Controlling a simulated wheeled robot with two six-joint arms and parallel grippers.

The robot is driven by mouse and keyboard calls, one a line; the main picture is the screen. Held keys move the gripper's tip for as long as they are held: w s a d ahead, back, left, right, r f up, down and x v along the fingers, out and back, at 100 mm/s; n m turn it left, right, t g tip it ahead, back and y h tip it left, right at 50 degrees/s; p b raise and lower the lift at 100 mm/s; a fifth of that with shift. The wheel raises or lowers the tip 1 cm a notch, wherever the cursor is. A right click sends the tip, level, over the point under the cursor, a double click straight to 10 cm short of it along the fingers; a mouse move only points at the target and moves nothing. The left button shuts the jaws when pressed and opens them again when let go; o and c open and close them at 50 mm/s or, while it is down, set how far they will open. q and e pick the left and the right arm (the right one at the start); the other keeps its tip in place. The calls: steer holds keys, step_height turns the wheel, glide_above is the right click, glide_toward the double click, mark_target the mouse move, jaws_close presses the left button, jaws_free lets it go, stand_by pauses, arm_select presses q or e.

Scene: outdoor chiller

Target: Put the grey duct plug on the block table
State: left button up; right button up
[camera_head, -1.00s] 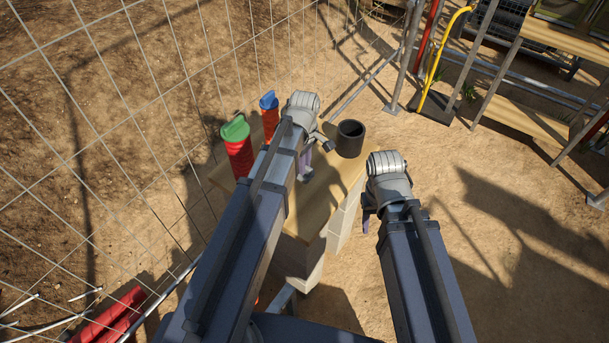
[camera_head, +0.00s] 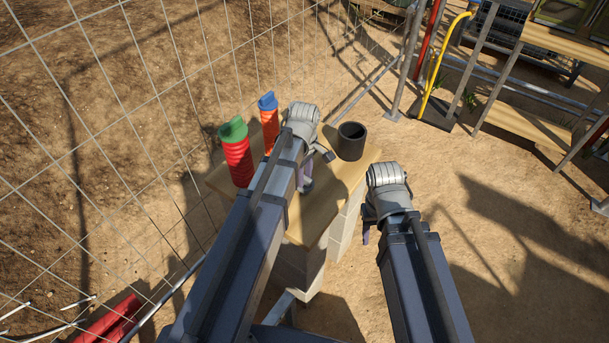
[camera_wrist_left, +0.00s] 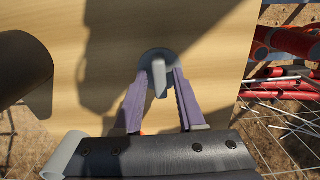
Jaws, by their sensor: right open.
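The grey duct plug (camera_wrist_left: 158,68), a round disc with a raised grip bar, is between the purple fingers of my left gripper (camera_wrist_left: 162,80). The fingers press on its sides. In the head view my left gripper (camera_head: 305,180) is over the wooden top of the block table (camera_head: 343,181), with the plug (camera_head: 307,185) small at its tips. The plug is low over the bare wood; whether it touches cannot be told. My right gripper (camera_head: 367,228) is open, off the table's right side, partly hidden by its wrist.
A black open cylinder (camera_head: 351,141) stands at the table's back right. A red duct with a green cap (camera_head: 237,155) and an orange one with a blue cap (camera_head: 269,122) stand at its left. A wire fence (camera_head: 120,120) runs along the left.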

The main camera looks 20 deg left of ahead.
arm_select(q)
steer(key=shift+o, duration=0.5)
steer(key=shift+r, duration=0.1)
step_height(320, 180, up, 12)
steer(key=p, duration=1.2)
steer(key=s+d+m+y, duration=0.1)
steer(key=s+d+m, duration=0.9)
steer(key=s+m, duration=0.4)
steer(key=m, duration=0.3)
steer(key=shift+s+d+m, duration=0.25)
steer(key=shift+d+m, duration=0.05)
steer(key=shift+m, duration=0.1)
steer(key=shift+r, duration=0.1)
